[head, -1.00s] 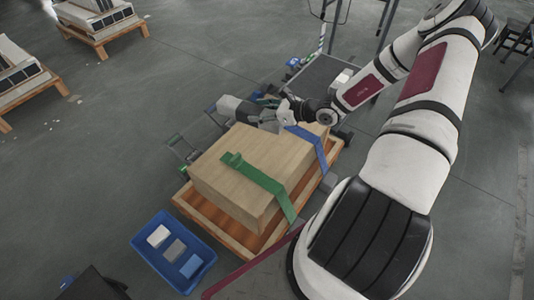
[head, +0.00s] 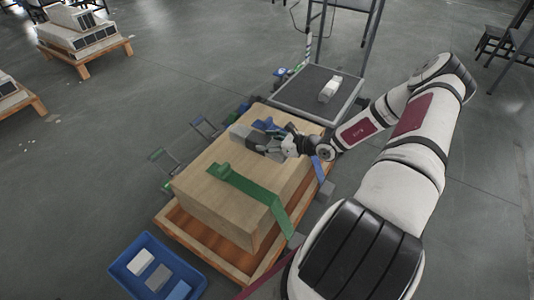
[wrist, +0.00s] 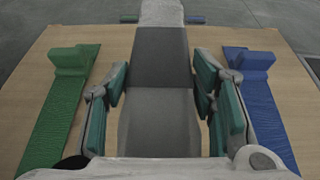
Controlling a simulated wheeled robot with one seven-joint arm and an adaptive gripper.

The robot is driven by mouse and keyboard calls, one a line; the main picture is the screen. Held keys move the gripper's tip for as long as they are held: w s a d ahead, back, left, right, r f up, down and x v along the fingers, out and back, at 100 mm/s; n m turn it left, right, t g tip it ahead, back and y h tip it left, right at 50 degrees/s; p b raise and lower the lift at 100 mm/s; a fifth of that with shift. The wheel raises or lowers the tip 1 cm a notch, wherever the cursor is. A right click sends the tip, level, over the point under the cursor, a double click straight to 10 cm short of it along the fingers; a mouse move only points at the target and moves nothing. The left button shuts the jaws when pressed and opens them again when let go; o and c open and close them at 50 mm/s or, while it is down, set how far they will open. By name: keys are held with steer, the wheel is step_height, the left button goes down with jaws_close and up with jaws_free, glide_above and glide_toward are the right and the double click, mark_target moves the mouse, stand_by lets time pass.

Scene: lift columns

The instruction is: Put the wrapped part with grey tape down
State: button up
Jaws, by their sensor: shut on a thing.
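The wrapped part (wrist: 160,122) is pale with a broad dark grey tape band (wrist: 161,57) across it. It lies between the fingers of my gripper (wrist: 162,95), which is shut on it. In the head view the part (head: 240,133) is over the top of a large wooden box (head: 222,200), and my gripper (head: 272,145) comes in from the right. Whether the part touches the box top cannot be told. A green strap (wrist: 62,115) is on the box left of the part, and a blue strap (wrist: 255,100) is on its right, both apart from it.
The box stands on a wooden pallet (head: 190,238). A blue tray (head: 118,272) with white, grey and blue blocks is at lower left. A dark platform (head: 300,92) behind the box carries a white piece (head: 330,89). Thin-framed items stand along the box's left side.

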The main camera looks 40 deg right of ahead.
steer(key=shift+f+b, duration=0.8)
steer(key=shift+f, duration=1.15)
steer(key=shift+f, duration=0.1)
steer(key=o, duration=1.7)
steer(key=shift+f, duration=0.1)
